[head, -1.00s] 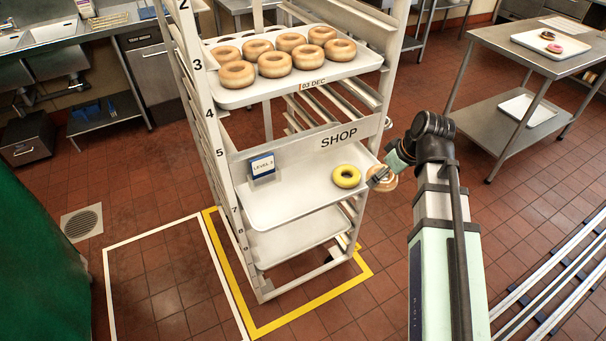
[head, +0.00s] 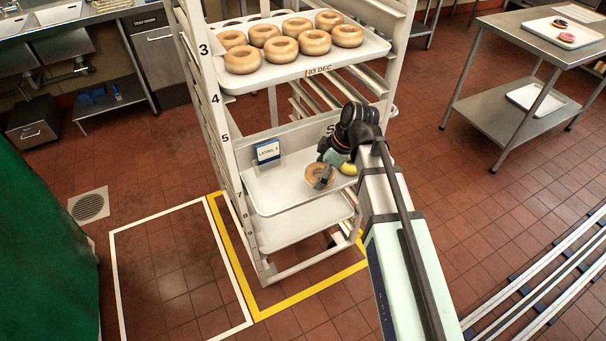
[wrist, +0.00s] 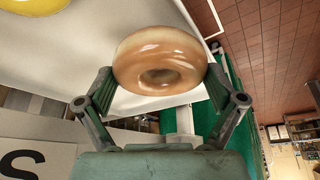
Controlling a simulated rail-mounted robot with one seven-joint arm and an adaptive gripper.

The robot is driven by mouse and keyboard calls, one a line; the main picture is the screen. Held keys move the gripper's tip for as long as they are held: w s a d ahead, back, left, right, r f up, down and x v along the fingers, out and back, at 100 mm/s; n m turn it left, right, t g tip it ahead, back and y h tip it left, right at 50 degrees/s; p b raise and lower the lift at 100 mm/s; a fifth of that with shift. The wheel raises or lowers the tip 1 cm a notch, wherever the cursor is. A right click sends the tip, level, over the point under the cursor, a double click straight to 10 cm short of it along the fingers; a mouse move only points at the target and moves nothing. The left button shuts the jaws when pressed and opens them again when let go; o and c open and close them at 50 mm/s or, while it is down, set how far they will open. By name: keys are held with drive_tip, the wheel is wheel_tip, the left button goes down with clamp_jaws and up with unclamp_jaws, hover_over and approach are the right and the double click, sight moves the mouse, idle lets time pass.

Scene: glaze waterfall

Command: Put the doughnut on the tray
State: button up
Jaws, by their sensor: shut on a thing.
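My gripper (wrist: 162,92) is shut on a glazed, light-brown doughnut (wrist: 160,58), with one finger on each side of it in the wrist view. In the head view the doughnut (head: 320,178) is over the front part of the lower tray (head: 272,196). I cannot tell whether it touches the tray.
An upper tray (head: 300,72) holds several plain glazed doughnuts. Rack posts (head: 205,100) flank the shelf openings. Another empty tray (head: 300,226) lies below. A steel table (head: 520,42) stands at the right. The left of the lower tray is clear.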

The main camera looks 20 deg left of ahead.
sight(308, 171)
drive_tip(key=a+f, duration=0.1)
drive_tip(key=a, duration=0.2)
drive_tip(key=a+f+p, duration=0.1)
drive_tip(key=shift+s+a+f, duration=0.15)
drive_tip(key=shift+s+f, duration=0.15)
drive_tip(key=shift+s, duration=0.05)
drive_tip(key=shift+a+f, duration=0.3)
drive_tip(key=shift+f, duration=0.1)
drive_tip(key=o, duration=0.9)
drive_tip(key=shift+f, duration=0.15)
drive_tip(key=shift+d+r, duration=0.25)
drive_tip(key=shift+r, duration=0.45)
drive_tip(key=shift+w+d+r+b, duration=0.1)
drive_tip(key=shift+d+r+b, duration=0.35)
drive_tip(key=shift+d+r, duration=0.35)
drive_tip(key=d+b, duration=0.1)
drive_tip(key=d, duration=0.2)
drive_tip(key=w+d+b, duration=0.1)
drive_tip(key=d, duration=0.7)
drive_tip(key=shift+w+b, duration=0.3)
drive_tip(key=shift+b, duration=0.1)
